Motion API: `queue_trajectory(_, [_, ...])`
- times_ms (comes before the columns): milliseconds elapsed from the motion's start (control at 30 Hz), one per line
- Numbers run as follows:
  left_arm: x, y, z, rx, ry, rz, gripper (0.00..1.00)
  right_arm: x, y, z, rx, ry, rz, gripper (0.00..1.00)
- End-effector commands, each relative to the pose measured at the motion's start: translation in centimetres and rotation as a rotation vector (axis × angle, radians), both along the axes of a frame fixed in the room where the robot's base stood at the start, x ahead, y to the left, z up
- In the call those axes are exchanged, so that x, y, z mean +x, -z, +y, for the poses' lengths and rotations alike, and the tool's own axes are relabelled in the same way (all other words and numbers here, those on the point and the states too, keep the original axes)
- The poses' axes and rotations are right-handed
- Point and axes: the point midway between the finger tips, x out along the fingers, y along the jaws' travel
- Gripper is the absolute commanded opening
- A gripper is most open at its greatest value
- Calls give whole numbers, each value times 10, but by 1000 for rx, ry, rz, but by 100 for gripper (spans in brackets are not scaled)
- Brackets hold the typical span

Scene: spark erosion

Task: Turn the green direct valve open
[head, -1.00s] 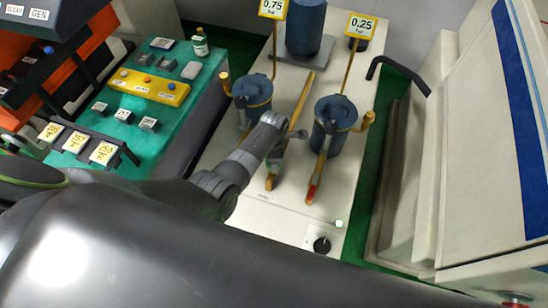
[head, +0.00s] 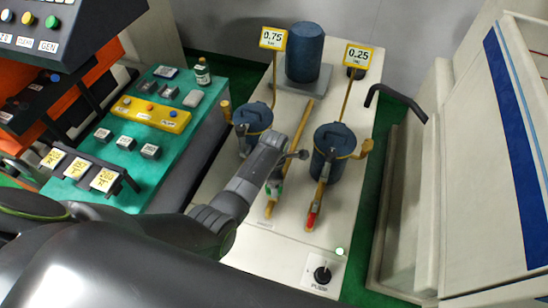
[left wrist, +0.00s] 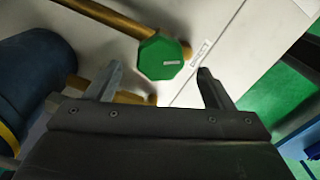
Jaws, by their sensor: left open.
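The green valve is an eight-sided green handle (left wrist: 160,56) on a brass pipe (left wrist: 112,18). In the left wrist view it lies between and just beyond my fingertips, with no contact visible. In the head view only a little of the green valve (head: 274,188) shows beneath my left gripper (head: 288,167). That gripper is open and empty above the pale bench, and its two spread fingers also show in the left wrist view (left wrist: 159,72). My right gripper is not in view.
Two blue tanks (head: 254,118) (head: 333,142) flank the pipe. A red valve handle (head: 312,214) sits on the right pipe. A black pump switch (head: 322,275) is at the bench's front. A teal panel (head: 120,195) stands left, a white cabinet (head: 480,150) right.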

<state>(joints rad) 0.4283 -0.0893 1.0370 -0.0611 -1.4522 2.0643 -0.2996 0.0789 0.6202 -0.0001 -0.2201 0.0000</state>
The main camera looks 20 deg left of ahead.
Motion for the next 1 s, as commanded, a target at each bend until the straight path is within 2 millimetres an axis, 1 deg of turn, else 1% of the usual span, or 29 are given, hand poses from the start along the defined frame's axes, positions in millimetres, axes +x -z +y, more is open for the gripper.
queue_trajectory(33, [1,-9,0,-1,0,-5,76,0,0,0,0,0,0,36])
queue_trajectory(267, [0,-46,-1,-2,-1,-4,76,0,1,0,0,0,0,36])
queue_trajectory(500, [1,-90,-1,-2,0,-6,76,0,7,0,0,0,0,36])
queue_trajectory(700, [1,-120,-1,-1,0,-3,76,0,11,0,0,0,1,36])
queue_trajectory(833, [0,-130,0,-2,-1,-2,76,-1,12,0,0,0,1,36])
queue_trajectory(1000, [0,-134,0,-1,-1,0,76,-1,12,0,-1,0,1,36])
